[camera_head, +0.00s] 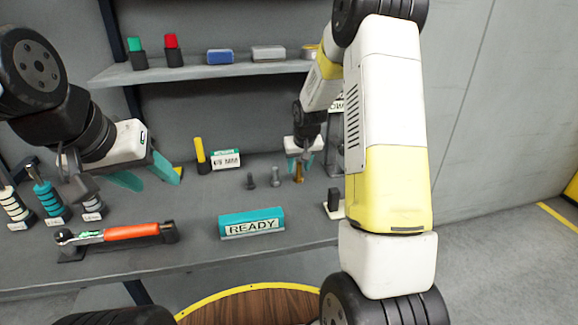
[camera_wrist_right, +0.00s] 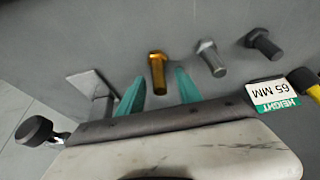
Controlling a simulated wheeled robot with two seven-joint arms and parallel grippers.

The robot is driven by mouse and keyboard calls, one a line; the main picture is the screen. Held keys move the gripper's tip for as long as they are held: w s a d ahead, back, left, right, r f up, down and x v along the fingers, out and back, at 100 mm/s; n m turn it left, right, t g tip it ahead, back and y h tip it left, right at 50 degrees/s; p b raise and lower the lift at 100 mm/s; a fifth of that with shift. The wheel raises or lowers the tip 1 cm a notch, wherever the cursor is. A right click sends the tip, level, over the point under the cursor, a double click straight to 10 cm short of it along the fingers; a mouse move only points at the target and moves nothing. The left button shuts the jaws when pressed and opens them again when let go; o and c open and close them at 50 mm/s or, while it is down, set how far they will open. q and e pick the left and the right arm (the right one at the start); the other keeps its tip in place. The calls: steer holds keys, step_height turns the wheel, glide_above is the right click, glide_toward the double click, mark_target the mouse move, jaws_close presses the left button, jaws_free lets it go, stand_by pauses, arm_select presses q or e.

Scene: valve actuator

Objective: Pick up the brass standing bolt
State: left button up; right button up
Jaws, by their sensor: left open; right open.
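The brass bolt (camera_head: 299,174) stands upright on the grey workbench, at the right end of a short row of bolts. In the right wrist view the brass bolt (camera_wrist_right: 157,72) shows between the two teal fingers of my right gripper (camera_wrist_right: 160,92), which is open, with a gap on each side of it. In the head view my right gripper (camera_head: 303,158) is just behind and above the bolt, partly hidden. My left gripper (camera_head: 150,176) is open and empty above the left part of the bench.
A silver bolt (camera_wrist_right: 211,57) and a dark bolt (camera_wrist_right: 263,43) stand beside the brass one. A height sign (camera_head: 227,159), a READY block (camera_head: 252,222) and an orange-handled wrench (camera_head: 131,231) are on the bench. A shelf (camera_head: 200,72) runs above.

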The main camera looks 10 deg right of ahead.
jaws_close()
steer(key=shift+r, duration=0.1)
